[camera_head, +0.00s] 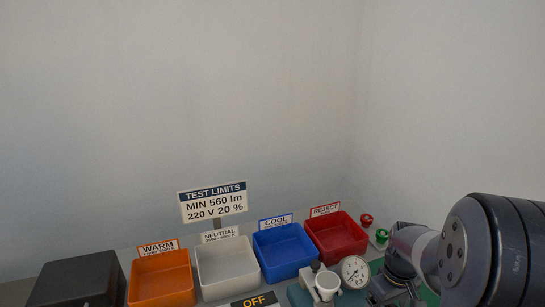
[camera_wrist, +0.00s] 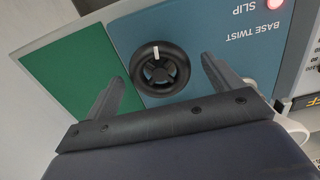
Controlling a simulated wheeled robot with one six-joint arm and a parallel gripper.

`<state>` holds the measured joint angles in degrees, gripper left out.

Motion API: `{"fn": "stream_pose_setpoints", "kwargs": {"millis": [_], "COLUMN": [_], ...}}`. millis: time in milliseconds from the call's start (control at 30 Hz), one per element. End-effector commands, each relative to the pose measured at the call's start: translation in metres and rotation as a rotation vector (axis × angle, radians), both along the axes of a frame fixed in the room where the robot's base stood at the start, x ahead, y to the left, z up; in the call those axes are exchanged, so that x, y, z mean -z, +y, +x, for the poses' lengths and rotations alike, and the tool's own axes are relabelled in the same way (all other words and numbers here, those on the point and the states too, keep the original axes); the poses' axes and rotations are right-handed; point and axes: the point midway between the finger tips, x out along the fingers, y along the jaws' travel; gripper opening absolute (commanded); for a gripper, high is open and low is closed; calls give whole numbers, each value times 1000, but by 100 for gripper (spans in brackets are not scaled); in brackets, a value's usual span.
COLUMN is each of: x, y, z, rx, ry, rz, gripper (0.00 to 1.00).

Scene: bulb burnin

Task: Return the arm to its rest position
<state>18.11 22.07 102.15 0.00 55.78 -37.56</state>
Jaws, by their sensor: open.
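My gripper (camera_wrist: 161,68) is open in the wrist view, with its two dark fingers spread apart and nothing held between them. Beyond the fingertips, a round black knob (camera_wrist: 159,70) with a white mark sits on a blue panel (camera_wrist: 225,40) lettered "BASE TWIST" and "SLIP". The knob appears between the fingers, but I cannot tell the gap to it. In the head view my arm reaches in from the right edge, low over the bench, and its end is mostly hidden.
Orange (camera_head: 161,299), white (camera_head: 228,289), blue (camera_head: 287,268) and red (camera_head: 338,251) bins line the back of the bench. A black box (camera_head: 75,283) stands at left, a sign (camera_head: 213,203) behind. A dial gauge (camera_head: 354,272) stands near my arm. A green pad (camera_wrist: 70,75) adjoins the panel.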

Motion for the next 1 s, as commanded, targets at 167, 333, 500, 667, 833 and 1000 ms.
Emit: {"fn": "stream_pose_setpoints", "kwargs": {"millis": [167,333,500,667,833,1000], "x": [0,0,1,0,0,0], "y": [0,0,0,0,0,0], "z": [0,0,0,0,0,0], "rx": [-141,-278,-413,-539,-651,-717], "ry": [0,0,0,-1,-1,0], "rz": [0,0,-1,-1,-1,-1], "gripper": [87,87,87,87,87,87]}}
